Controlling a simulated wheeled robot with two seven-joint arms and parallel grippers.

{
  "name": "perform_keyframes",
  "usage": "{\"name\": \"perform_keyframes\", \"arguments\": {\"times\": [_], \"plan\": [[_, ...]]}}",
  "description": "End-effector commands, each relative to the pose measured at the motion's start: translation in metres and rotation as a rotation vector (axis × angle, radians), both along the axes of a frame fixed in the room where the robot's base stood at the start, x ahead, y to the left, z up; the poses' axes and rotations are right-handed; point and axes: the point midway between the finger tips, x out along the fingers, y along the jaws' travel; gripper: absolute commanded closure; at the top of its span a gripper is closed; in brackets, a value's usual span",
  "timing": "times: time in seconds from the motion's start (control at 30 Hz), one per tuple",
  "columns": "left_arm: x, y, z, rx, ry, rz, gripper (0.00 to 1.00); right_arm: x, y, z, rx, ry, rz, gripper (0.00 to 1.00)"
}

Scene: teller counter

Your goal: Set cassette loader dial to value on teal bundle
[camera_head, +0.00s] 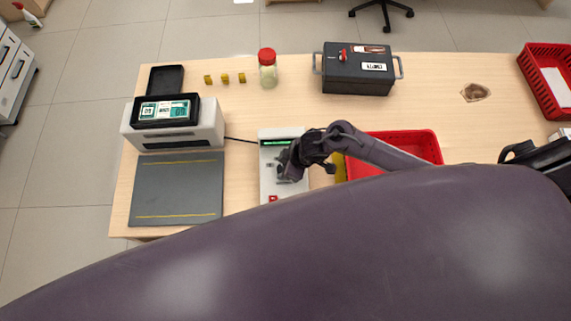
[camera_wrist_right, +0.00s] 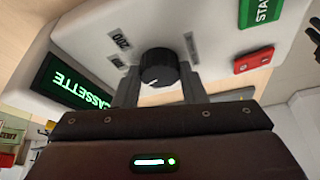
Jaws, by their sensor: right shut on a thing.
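The cassette loader (camera_head: 268,187) is a pale box near the middle of the counter. Its black dial (camera_wrist_right: 160,67) shows in the wrist view. My right gripper (camera_head: 285,172) is over the loader, its fingers (camera_wrist_right: 160,88) shut on the dial from both sides. Value labels surround the dial; one looks like 200 (camera_wrist_right: 121,40), the others are hard to read. The lit green screen (camera_wrist_right: 72,92) reads CASSETTE. Teal-and-white note bundles (camera_head: 165,111) lie in a black tray on the machine at left; their value is too small to read surely. My left gripper is not seen.
A green START button (camera_wrist_right: 262,10) and a red button (camera_wrist_right: 254,60) sit beside the dial. A red tray (camera_head: 425,146) is right of the loader. A dark cash box (camera_head: 350,80), a red-lidded jar (camera_head: 268,72) and several small yellow pieces (camera_head: 225,78) stand behind.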

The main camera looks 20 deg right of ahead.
Motion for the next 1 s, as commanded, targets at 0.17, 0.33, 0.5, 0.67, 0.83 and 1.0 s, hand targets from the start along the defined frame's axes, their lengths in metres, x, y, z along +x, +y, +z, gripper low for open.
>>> {"name": "perform_keyframes", "arguments": {"times": [0.17,0.33,0.5,0.67,0.83,1.0], "plan": [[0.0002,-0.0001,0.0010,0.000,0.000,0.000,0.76,0.0021,0.0002,0.0015,0.002,-0.004,-0.013,0.85],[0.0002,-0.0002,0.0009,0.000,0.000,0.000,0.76,0.0023,0.0003,0.0016,0.001,-0.005,-0.012,0.85],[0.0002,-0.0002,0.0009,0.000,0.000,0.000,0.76,0.0023,0.0003,0.0016,0.002,-0.004,-0.012,0.53],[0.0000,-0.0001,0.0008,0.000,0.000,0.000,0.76,0.0014,0.0002,0.0009,0.001,-0.003,-0.011,0.40],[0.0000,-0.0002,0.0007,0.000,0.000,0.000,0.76,0.0008,0.0001,0.0005,0.001,-0.002,-0.010,0.40],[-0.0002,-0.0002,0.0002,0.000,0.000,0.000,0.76,-0.0012,-0.0031,0.0088,0.002,-0.003,-0.010,0.40]]}}
